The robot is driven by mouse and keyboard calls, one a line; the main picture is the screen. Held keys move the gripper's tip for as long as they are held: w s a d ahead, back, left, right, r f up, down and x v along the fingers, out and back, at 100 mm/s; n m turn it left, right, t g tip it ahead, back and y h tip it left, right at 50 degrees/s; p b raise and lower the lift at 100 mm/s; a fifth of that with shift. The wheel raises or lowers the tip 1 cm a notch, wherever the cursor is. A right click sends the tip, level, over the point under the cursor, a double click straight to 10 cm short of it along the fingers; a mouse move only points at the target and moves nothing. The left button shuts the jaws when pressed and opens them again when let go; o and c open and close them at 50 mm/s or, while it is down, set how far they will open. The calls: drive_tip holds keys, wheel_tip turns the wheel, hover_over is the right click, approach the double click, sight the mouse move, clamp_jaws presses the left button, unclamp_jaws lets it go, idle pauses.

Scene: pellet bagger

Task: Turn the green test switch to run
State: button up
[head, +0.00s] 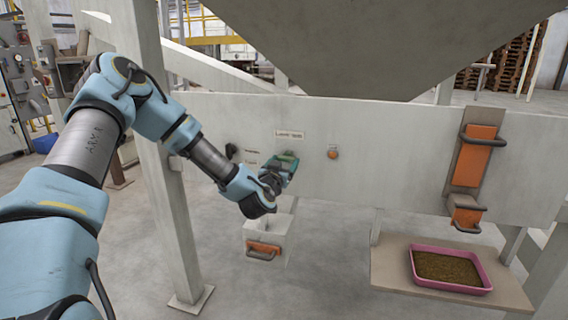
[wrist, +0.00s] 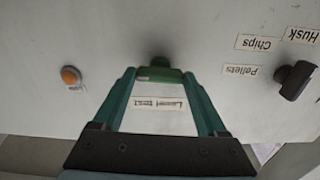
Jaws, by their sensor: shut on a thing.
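The green test switch (wrist: 160,74) sits on the pale panel, under a label reading something like "Lamp test" in the head view. My gripper (wrist: 160,84) has its two teal fingers on either side of the switch, closed on it. In the head view my gripper (head: 281,169) reaches the panel from the left, and the switch (head: 289,156) shows green at the fingertips, partly hidden by them. The wrist picture is upside down. Which position the switch points to is not clear.
A black selector knob (wrist: 296,79) with Pellets, Chips and Husk labels is beside the switch. An orange lamp (wrist: 71,76) is on the other side. Below are an orange-handled drawer (head: 263,249) and a pink tray (head: 452,284) of pellets. A post (head: 165,150) stands left.

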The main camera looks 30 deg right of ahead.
drive_tip(key=shift+c, duration=1.4)
drive_tip(key=shift+f+b, duration=0.1)
drive_tip(key=shift+b, duration=0.35)
drive_tip(key=shift+n, duration=0.4)
drive_tip(key=o, duration=1.3)
drive_tip(key=b+v, duration=0.3)
drive_tip(key=v, duration=0.7)
drive_tip(key=shift+s+a, duration=0.3)
